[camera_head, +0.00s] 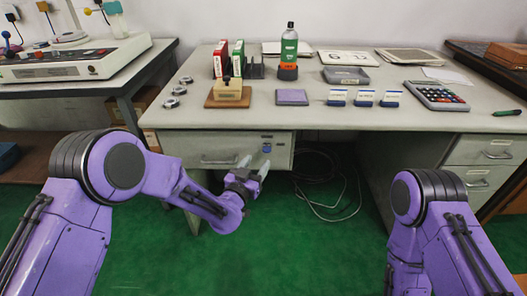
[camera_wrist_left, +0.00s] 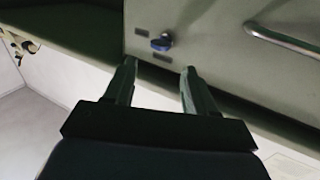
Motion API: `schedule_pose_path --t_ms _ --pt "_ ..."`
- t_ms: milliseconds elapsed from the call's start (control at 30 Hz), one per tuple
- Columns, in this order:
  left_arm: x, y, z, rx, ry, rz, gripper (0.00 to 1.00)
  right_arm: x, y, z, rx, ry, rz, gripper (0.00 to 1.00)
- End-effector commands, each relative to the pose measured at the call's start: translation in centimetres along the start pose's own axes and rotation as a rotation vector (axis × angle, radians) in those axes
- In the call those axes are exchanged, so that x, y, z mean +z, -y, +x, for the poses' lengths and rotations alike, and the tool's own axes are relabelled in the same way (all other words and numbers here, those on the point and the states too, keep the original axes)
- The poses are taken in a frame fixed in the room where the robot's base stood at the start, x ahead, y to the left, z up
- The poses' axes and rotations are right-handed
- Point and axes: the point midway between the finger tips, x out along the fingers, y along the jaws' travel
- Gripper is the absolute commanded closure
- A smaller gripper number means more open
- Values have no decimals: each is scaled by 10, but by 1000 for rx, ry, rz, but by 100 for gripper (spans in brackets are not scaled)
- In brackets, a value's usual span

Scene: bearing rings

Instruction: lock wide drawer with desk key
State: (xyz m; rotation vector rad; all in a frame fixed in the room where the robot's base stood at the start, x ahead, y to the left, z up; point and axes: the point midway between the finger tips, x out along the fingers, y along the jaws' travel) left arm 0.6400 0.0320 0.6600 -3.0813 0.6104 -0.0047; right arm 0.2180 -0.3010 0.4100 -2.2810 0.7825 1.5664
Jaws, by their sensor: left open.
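The wide drawer (camera_head: 222,148) is closed under the left part of the desk, with a bar handle (camera_head: 218,159) on its front. The desk key (camera_head: 267,148), with a blue head, sits in the drawer's front near its right end. In the left wrist view the key (camera_wrist_left: 161,43) stands out from the panel, ahead of the fingers, and the handle (camera_wrist_left: 283,38) is to its right. My left gripper (camera_head: 255,165) is open and empty, just short of the key, its two fingers (camera_wrist_left: 158,80) apart and not touching it. My right gripper is out of view.
The desk top (camera_head: 330,115) carries boxes, a green bottle (camera_head: 289,45), a calculator (camera_head: 436,95) and small stands. Loose cables (camera_head: 325,190) lie on the green floor under the desk. The right pedestal drawers (camera_head: 490,155) are closed.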

Motion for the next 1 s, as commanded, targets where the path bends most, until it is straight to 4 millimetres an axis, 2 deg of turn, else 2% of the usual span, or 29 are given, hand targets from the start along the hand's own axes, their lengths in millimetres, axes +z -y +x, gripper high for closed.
schedule_pose_path --t_ms 100,300,633,667,800,1000 --pt "2 -1 28 0 -2 -2 45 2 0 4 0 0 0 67" --pt "2 -1 59 1 0 -2 45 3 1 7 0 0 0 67" --pt "0 -1 65 2 1 -1 45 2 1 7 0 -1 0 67" --pt "0 -1 65 2 1 -1 51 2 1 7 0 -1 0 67" --pt "0 -1 65 2 1 -1 97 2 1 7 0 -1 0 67" --pt "1 -1 65 2 -1 -5 99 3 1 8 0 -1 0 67"
